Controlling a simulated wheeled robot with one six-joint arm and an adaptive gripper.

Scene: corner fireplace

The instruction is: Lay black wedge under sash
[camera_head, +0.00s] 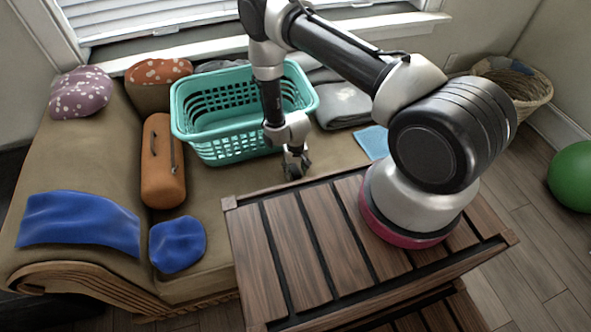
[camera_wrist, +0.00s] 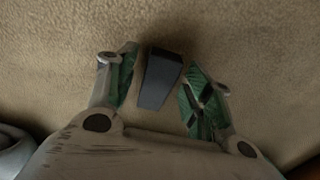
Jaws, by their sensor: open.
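The black wedge (camera_wrist: 160,80) lies on the beige sofa cushion in the wrist view. It sits between the two green-padded fingers of my gripper (camera_wrist: 162,62). The fingers stand apart, with a gap visible on the right of the wedge; contact on its left is hard to tell. In the head view my gripper (camera_head: 296,165) points down at the seat, just in front of the teal basket, and the wedge cannot be made out there. A window (camera_head: 150,15) with white blinds is at the top; I cannot make out a separate sash.
The teal basket (camera_head: 215,122) stands close behind my gripper on the sofa (camera_head: 90,165). An orange bag (camera_head: 162,165), blue cloths (camera_head: 80,222), a grey folded cloth (camera_head: 342,105) and a light-blue cloth (camera_head: 373,142) lie around. A slatted wooden surface (camera_head: 258,250) is in front.

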